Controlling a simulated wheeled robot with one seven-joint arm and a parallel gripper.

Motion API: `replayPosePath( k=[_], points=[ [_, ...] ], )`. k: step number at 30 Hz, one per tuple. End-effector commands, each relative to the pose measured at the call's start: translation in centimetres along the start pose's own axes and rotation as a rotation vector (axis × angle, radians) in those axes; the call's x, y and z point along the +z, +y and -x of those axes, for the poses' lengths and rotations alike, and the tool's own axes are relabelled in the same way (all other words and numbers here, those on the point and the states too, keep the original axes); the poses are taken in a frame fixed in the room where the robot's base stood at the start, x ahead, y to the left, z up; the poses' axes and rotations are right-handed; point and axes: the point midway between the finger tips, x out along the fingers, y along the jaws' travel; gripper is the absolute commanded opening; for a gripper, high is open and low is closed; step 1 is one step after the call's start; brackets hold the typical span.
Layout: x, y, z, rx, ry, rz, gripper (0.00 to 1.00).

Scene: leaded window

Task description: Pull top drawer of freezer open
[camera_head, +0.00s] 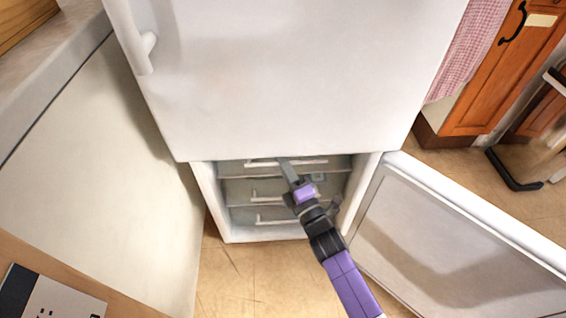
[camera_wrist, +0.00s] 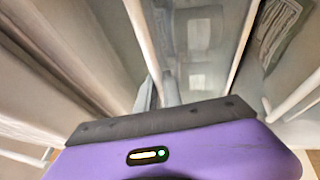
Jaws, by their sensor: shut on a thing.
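The freezer (camera_head: 212,200) is the lower part of a white fridge, and its door (camera_head: 455,240) stands open to the right. Inside are three stacked drawers with white bar handles. The top drawer (camera_head: 232,170) is right under the upper fridge door, and its handle (camera_head: 312,162) runs across its front. My gripper (camera_head: 286,164) reaches in from below right, with its fingers shut on that handle. The fingers hide part of the handle. In the wrist view, pale bars and drawer fronts lie close beyond my purple gripper body; the fingertips are hard to make out.
The middle drawer (camera_head: 236,192) and bottom drawer (camera_head: 240,215) look shut. The upper fridge door (camera_head: 290,80) is closed above. A pale panel (camera_head: 100,170) stands at the left, and a wooden cabinet (camera_head: 475,95) at the right. Some floor (camera_head: 250,275) is bare in front.

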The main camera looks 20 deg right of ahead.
Motion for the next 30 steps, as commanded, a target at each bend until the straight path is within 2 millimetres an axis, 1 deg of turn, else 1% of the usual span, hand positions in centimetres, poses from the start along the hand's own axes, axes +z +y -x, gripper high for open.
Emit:
replayPosePath(
  k=[23,26,30],
  points=[
    [0.0,-0.1,0.1,-0.001,0.000,0.000,0.00],
    [-0.1,0.0,0.3,-0.001,0.000,0.001,0.00],
    [-0.5,0.1,1.2,-0.002,0.001,-0.001,0.00]
  ],
)
